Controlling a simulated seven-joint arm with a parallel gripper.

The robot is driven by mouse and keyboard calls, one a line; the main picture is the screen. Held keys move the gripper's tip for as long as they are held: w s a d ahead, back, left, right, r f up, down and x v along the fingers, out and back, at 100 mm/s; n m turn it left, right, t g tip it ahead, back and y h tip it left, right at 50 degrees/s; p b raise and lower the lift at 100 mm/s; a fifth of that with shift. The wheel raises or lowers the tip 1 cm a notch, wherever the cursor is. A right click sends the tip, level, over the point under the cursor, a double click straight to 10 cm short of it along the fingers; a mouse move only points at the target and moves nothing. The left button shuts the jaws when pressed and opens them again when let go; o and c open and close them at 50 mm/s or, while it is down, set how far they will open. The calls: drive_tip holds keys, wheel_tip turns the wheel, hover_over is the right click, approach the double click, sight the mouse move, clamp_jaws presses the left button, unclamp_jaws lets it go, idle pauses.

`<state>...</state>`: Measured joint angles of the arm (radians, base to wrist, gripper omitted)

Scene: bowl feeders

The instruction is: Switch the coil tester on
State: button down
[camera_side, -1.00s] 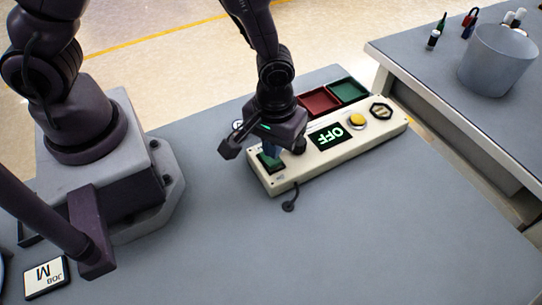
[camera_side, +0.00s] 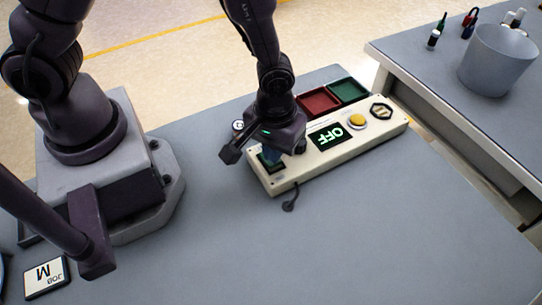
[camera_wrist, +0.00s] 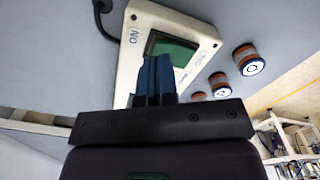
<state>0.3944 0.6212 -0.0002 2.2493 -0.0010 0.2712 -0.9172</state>
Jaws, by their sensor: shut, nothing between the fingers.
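The coil tester (camera_side: 328,163) is a long cream box on the table, and its display (camera_side: 328,137) reads OFF in green. A dark green rocker switch (camera_side: 270,163) sits at its near left end. The fingers partly hide the switch.
The tester also bears a yellow button (camera_side: 356,121) and a hexagonal socket (camera_side: 381,111). Red (camera_side: 318,101) and green (camera_side: 348,90) trays lie behind it. A short black cable (camera_side: 289,205) lies in front. The table's front middle is clear.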

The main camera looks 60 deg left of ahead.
drive_tip(key=shift+f, duration=0.75)
idle(0.3)
drive_tip(key=shift+r, duration=3.5)
drive_tip(key=shift+s+a+m, duration=0.2)
drive_tip(key=shift+s+m, duration=0.2)
drive_tip(key=shift+m, duration=0.3)
drive_tip(key=s+a+r+m+t, duration=0.1)
drive_tip(key=s+a+r+t, duration=0.1)
drive_tip(key=r, duration=0.5)
drive_tip(key=s+a+r+m+t, duration=0.1)
drive_tip(key=s+a+r+m, duration=0.1)
drive_tip(key=a+r, duration=0.3)
drive_tip(key=s+a+r+m+t, duration=0.1)
drive_tip(key=s+a+r+t, duration=0.1)
drive_tip(key=r, duration=0.9)
drive_tip(key=shift+s+a+m+t, duration=0.3)
drive_tip(key=shift+s+a, duration=0.5)
drive_tip(key=shift+a, duration=0.35)
